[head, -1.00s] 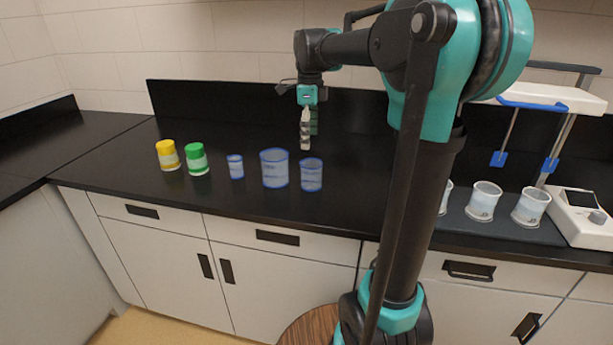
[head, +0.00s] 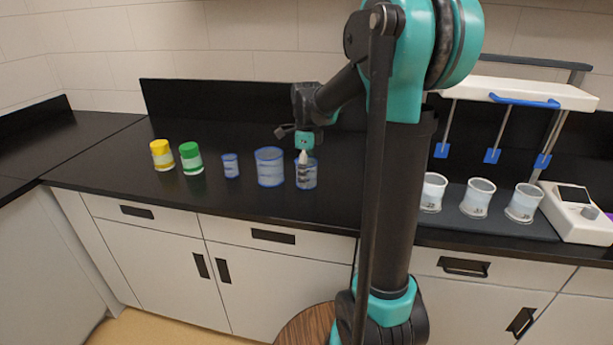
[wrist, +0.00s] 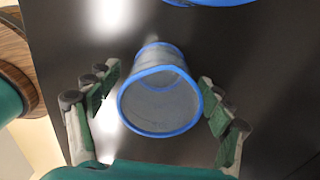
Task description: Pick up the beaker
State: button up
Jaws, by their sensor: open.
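A clear beaker with a blue rim (head: 307,181) stands upright on the black counter, the rightmost of three such beakers. My gripper (head: 303,158) is open and points down at it, overlapping its upper part in the head view. In the wrist view the beaker (wrist: 160,100) sits between the two spread fingers of my gripper (wrist: 158,82), with dark gaps at both sides near the fingertips. Its round mouth faces the camera and it looks empty. How far the fingers reach down beside it is hard to tell.
A larger blue-rimmed beaker (head: 269,168) stands close on the left, then a small one (head: 230,167). Farther left are green-lidded (head: 191,159) and yellow-lidded (head: 162,156) jars. A jar-test stirrer (head: 573,205) with several beakers is at right. The counter front is clear.

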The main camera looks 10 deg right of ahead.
jog(key=shift+f, duration=0.25)
jog(key=c, duration=1.1)
